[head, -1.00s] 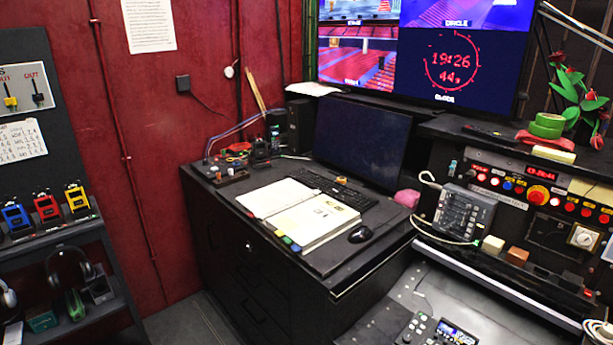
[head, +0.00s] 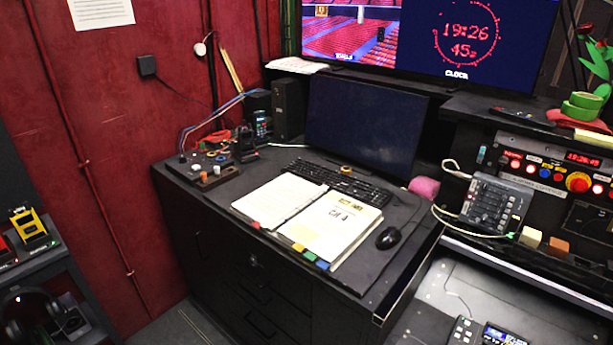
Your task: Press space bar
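A black keyboard (head: 335,182) lies on the dark desk, behind an open binder and in front of a dark monitor. Its space bar is too small to make out, and the binder's far edge lies close to the keyboard's near edge. A yellow ring-shaped object (head: 346,169) sits at the keyboard's back edge. My gripper is not in view.
The open binder (head: 318,224) with coloured tabs covers the desk's middle. A black mouse (head: 388,238) lies right of it. The monitor (head: 362,128) stands behind the keyboard. A control panel (head: 545,177) and small mixer (head: 492,204) are at right.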

